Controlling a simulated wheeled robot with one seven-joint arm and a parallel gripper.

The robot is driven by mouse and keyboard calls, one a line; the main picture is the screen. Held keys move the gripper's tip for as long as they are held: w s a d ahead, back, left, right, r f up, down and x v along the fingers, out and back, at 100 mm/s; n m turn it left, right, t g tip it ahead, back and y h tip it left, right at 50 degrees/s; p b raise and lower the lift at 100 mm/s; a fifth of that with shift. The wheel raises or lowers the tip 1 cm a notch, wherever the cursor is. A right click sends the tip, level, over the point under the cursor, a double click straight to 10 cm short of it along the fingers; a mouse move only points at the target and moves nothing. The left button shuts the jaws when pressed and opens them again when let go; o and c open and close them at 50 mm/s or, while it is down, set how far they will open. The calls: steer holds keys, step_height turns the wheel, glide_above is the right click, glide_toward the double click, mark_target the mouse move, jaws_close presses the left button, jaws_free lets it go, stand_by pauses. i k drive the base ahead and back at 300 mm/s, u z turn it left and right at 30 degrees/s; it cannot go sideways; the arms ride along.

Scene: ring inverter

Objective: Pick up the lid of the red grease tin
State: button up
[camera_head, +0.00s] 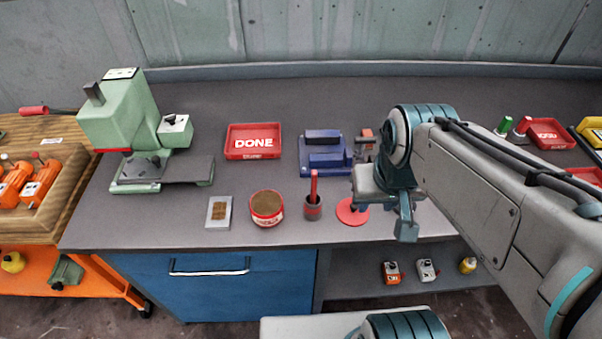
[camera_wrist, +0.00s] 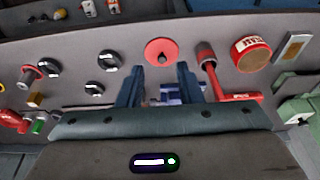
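The lid (camera_head: 352,212) is a flat red disc with a dark knob in its middle, lying on the grey bench near the front edge. It also shows in the wrist view (camera_wrist: 154,56). The red grease tin (camera_head: 266,218) stands open to the left, brown grease showing inside; the wrist view has it at upper right (camera_wrist: 240,63). My gripper (camera_head: 405,222) is just right of the lid in the head view, partly covered by my arm. In the wrist view my gripper (camera_wrist: 160,68) is open and empty, the lid beyond its fingertips, roughly centred between them.
A grey pot with a red-handled tool (camera_head: 313,207) stands close between tin and lid. A blue fixture (camera_head: 325,158) and the red DONE tray (camera_head: 253,142) lie behind. A green press (camera_head: 125,120) stands at left. A small plate (camera_head: 219,212) lies left of the tin.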

mark_target(347, 213)
steer(key=u, duration=1.65)
steer(key=k, duration=0.8)
steer(key=z, duration=1.05)
steer(key=i, duration=0.5)
